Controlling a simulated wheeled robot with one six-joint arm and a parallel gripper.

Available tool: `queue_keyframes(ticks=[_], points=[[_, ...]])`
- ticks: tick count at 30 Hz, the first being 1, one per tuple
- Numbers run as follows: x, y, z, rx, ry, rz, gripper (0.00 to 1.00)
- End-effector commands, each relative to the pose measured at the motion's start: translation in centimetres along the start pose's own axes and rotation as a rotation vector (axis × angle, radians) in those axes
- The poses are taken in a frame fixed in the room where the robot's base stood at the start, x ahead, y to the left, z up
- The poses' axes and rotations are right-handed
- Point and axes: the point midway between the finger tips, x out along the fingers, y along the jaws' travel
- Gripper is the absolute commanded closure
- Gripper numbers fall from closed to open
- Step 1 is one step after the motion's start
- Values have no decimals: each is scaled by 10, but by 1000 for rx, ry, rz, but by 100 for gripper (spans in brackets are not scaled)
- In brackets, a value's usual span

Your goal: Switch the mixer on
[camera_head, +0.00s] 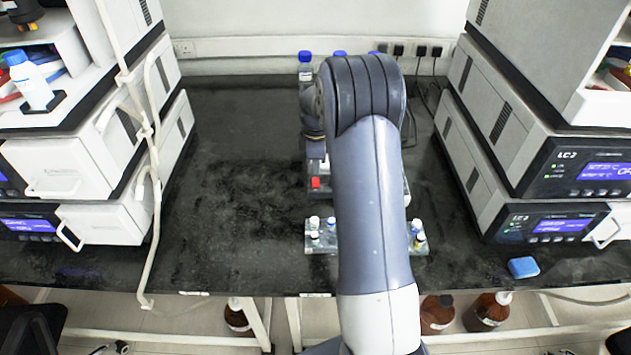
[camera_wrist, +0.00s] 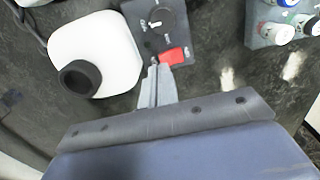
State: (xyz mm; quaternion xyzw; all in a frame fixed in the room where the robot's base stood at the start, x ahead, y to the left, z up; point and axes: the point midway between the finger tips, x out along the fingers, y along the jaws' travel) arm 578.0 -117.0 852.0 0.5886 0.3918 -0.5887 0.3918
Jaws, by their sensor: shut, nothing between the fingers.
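A white body with a black round cup (camera_wrist: 80,78), which looks like the mixer (camera_wrist: 105,45), is at the upper left of the wrist view. Beside it is a grey panel (camera_wrist: 138,14) with small markings and a red switch (camera_wrist: 174,56). The red switch also shows in the head view (camera_head: 315,183), just left of my arm. My gripper (camera_wrist: 160,72) is shut and empty, its tips right by the red switch; I cannot tell if they touch it. In the head view my arm hides the gripper and most of the mixer.
A rack (camera_head: 322,248) of small capped vials stands close in front of the switch. Blue-capped bottles (camera_head: 305,66) stand at the back. Stacked instruments flank the bench on the left (camera_head: 105,215) and right (camera_head: 545,222). The dark bench left of my arm is clear.

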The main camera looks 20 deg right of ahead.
Motion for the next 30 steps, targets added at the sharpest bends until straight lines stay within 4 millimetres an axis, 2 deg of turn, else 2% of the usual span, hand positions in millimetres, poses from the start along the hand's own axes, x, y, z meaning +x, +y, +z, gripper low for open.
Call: queue_keyframes(ticks=[30], points=[[6, 0, 0, 0, 0, -1, 100]])
